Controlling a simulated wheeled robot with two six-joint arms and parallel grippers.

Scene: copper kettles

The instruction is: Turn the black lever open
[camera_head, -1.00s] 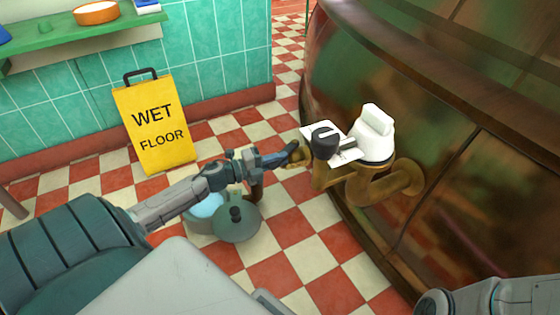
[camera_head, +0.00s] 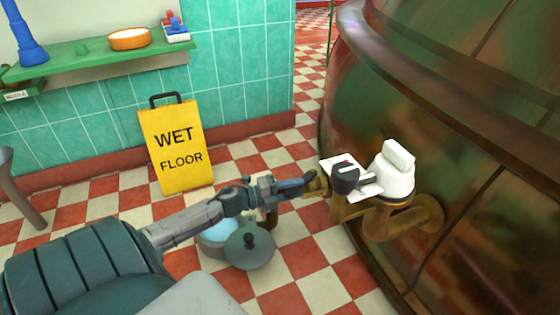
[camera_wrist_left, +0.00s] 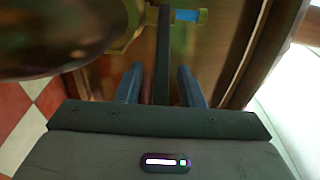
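My left gripper (camera_head: 297,187) reaches from the left to the brass valve (camera_head: 318,183) on the copper kettle (camera_head: 440,130). In the left wrist view, the black lever (camera_wrist_left: 163,50) is a straight dark bar running between the two blue fingers of the left gripper (camera_wrist_left: 160,88). A narrow gap shows on each side of the bar, so the fingers are open around it. The lever's far end meets a brass fitting (camera_wrist_left: 187,32) with a blue band. In the head view I cannot tell the lever apart from the dark fingers. My right gripper is out of view.
A black knob (camera_head: 345,178) on a white plate and a white fitting (camera_head: 395,175) sit just right of the valve. A yellow wet-floor sign (camera_head: 178,150) stands at the wall, under a green shelf (camera_head: 75,62).

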